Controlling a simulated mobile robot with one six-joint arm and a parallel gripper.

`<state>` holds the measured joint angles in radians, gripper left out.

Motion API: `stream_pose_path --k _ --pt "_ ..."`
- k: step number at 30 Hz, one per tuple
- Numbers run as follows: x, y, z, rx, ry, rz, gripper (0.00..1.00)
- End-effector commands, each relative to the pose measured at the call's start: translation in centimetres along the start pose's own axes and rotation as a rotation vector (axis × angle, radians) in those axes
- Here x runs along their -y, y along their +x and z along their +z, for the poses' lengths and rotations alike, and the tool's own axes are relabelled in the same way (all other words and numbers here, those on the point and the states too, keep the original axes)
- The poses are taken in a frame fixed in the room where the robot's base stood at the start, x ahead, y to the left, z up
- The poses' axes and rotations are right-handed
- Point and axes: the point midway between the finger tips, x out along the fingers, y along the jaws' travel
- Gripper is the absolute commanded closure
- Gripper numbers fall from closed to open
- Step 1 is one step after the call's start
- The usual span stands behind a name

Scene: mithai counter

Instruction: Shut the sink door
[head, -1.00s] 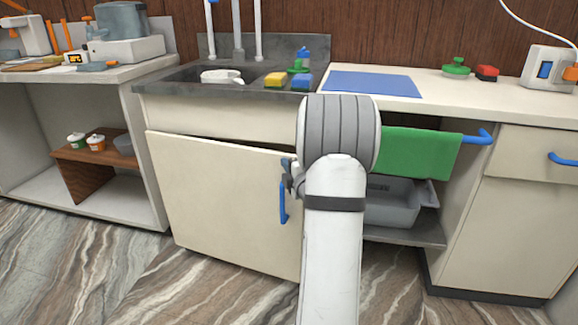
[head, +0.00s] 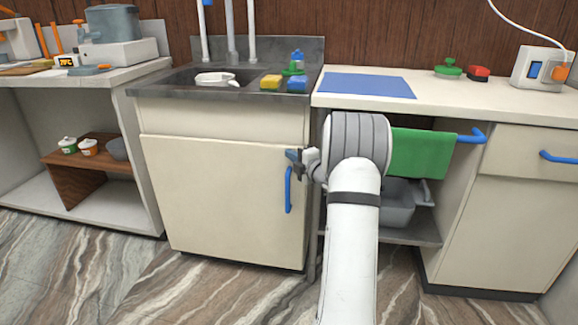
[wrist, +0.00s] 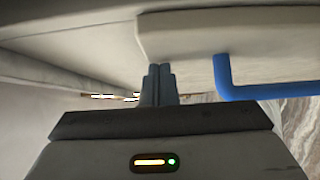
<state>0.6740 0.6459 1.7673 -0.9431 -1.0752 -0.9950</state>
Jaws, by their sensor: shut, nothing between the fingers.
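The sink door (head: 220,195) is a cream panel under the sink, with a blue vertical handle (head: 288,190) near its right edge. In the head view it looks flush, or nearly flush, with the cabinet front. My gripper (head: 292,155) is at the door's upper right corner, just above the handle. In the wrist view the gripper's fingers (wrist: 158,85) are together and empty, pointing at the door edge, with the blue handle (wrist: 265,91) to their right. I cannot tell whether the fingertips touch the door.
The sink (head: 190,78) is above the door. To the right, a green towel (head: 420,153) hangs on a blue rail over an open bay with a grey tub (head: 397,205). An open shelf unit (head: 145,175) stands at the left. The floor in front is clear.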

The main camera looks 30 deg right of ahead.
Motion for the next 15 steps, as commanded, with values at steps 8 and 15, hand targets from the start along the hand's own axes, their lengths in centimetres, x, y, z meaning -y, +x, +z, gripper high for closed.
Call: stream_pose_path --k 8,15 --pt "-0.9 0.1 0.9 0.033 -0.010 0.013 1.00" --pt "-0.6 -1.4 -2.0 0.013 -0.012 0.011 1.00"
